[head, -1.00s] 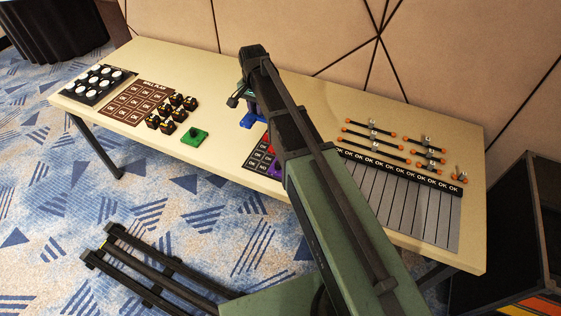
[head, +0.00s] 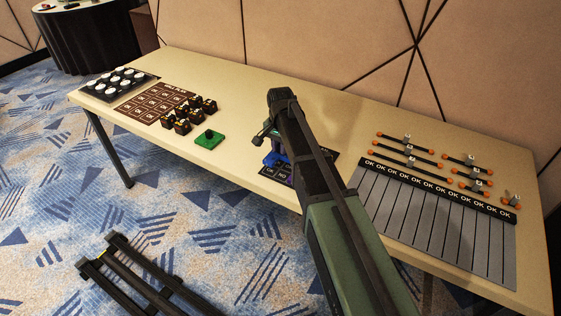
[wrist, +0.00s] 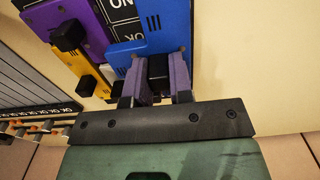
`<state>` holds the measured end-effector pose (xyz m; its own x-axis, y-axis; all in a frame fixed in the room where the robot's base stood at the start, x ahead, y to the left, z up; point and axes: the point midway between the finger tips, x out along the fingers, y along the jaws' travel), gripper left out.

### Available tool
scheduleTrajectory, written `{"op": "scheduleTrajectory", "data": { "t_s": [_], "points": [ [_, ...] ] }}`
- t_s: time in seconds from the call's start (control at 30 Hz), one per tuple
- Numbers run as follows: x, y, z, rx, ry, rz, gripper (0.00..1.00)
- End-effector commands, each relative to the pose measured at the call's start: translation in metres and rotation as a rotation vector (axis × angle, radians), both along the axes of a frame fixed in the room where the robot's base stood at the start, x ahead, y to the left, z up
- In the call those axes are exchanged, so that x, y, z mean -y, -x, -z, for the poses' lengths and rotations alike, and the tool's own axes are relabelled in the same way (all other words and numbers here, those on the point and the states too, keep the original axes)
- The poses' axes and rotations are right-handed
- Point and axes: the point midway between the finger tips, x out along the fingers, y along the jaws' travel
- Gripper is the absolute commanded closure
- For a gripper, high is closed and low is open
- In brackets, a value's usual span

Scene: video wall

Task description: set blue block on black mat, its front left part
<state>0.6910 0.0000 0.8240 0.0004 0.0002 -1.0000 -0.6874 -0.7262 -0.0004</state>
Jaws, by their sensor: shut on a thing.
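My gripper (wrist: 160,72) is shut on the black knob of the blue block (wrist: 163,22), as the wrist view shows. The blue block also shows in the head view (head: 274,159), at the left part of the black mat (head: 268,172), close to its front. I cannot tell whether the block touches the mat or hangs just above it. In the wrist view a strip of the black mat (wrist: 122,14) with white lettering shows between the blue block and a purple block (wrist: 86,14). My arm hides much of the mat in the head view.
A green block (head: 209,138) stands left of the mat on the table (head: 220,85). A grey lane board (head: 440,222) with orange-ended bars lies to the right. The table behind the mat is bare.

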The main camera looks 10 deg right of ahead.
Motion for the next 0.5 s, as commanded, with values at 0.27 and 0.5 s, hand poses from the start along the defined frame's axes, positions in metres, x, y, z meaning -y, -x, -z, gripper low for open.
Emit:
{"op": "scheduleTrajectory", "data": {
  "t_s": [0.27, 0.5],
  "points": [
    [0.000, 0.000, 0.035, 0.000, 0.000, 0.000, 1.00],
    [0.000, 0.000, 0.039, 0.000, 0.000, 0.000, 1.00]
  ]
}}
